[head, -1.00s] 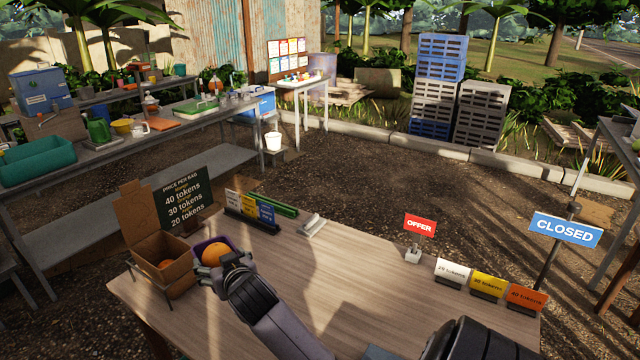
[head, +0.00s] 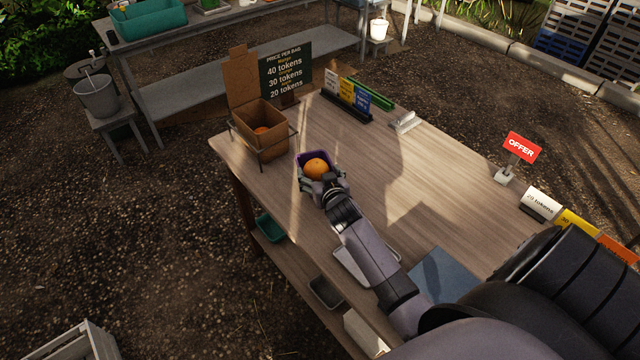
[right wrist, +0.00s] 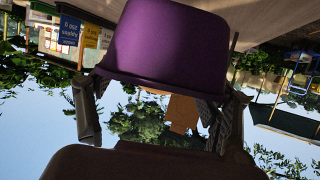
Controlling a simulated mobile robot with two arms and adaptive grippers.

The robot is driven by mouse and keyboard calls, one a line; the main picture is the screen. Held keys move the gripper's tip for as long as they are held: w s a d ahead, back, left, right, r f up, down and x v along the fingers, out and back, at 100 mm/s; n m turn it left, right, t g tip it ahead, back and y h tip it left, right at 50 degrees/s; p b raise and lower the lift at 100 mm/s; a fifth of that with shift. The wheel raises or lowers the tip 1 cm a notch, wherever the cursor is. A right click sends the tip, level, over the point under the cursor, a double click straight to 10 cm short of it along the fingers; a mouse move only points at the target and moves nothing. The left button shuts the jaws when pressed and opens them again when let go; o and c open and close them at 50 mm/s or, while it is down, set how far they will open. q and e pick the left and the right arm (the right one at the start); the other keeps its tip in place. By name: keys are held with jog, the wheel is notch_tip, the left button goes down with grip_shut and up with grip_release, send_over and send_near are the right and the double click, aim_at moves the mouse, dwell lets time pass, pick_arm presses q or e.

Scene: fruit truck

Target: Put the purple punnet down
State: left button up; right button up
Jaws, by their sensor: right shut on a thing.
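The purple punnet (head: 303,157) is at the left end of the wooden table, with an orange (head: 316,168) in it. My right gripper (head: 323,183) is shut on the punnet from its near side. In the right wrist view the punnet (right wrist: 168,45) fills the top middle, between the two fingers (right wrist: 160,115). I cannot tell from the head view whether its base touches the table top (head: 400,200). My left gripper is not in view.
A cardboard box (head: 262,138) with an orange in it stands in a wire holder just left of the punnet. A price board (head: 286,72) and a row of cards (head: 347,96) stand behind. The table's middle is clear. An OFFER sign (head: 523,148) stands to the right.

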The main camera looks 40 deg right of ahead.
jog(key=shift+f, duration=2.1)
jog(key=shift+f+b, duration=0.15)
jog(key=shift+b, duration=0.15)
jog(key=o, duration=1.6)
